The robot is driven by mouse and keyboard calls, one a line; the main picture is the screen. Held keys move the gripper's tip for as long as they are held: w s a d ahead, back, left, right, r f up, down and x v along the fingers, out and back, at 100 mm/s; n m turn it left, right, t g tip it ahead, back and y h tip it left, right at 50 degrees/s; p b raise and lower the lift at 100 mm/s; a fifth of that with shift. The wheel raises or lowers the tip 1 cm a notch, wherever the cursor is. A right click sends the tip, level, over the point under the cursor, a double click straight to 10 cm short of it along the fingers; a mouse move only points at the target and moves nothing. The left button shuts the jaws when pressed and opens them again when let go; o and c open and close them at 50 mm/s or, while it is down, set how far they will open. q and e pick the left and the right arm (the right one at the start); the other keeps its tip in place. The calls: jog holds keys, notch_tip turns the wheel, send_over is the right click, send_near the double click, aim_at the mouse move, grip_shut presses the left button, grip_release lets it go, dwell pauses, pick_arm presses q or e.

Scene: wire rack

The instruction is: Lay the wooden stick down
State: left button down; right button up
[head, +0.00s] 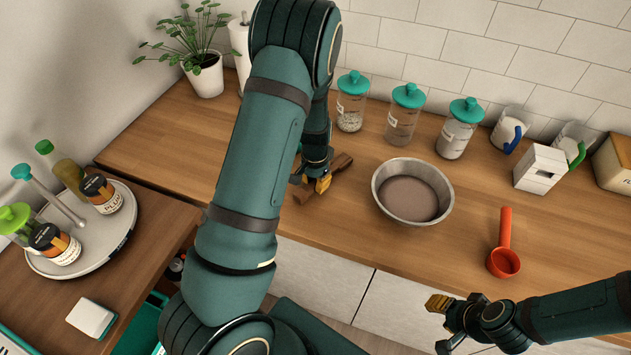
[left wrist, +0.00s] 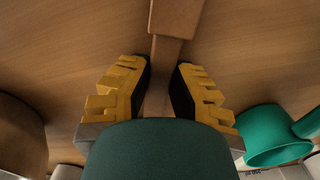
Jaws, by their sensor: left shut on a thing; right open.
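The wooden stick (head: 340,163) is brown, with a wider block-like end, and shows beside my left gripper over the wooden counter in the head view. My left gripper (head: 322,185) is shut on the stick. In the left wrist view the narrow part of the stick (left wrist: 159,80) runs between the yellow fingers, and its wider end (left wrist: 178,15) points away. My own arm and gripper hide part of it. I cannot tell whether it touches the counter. My right gripper (head: 440,304) is open and empty in front of the counter's edge.
A metal bowl (head: 441,212) stands right of the stick, with a red scoop (head: 504,250) further right. Several teal-lidded jars (head: 403,118) and a white carton (head: 541,169) line the back. A plant (head: 204,75) stands back left. The counter (head: 160,135) is clear left of my arm.

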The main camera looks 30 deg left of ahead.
aim_at(315, 183)
pick_arm(q)
jog(key=c, duration=1)
grip_release()
jog(key=shift+r, duration=0.15)
notch_tip(315, 183, up, 12)
jog(key=p, duration=0.1)
jog(key=shift+s, duration=0.15)
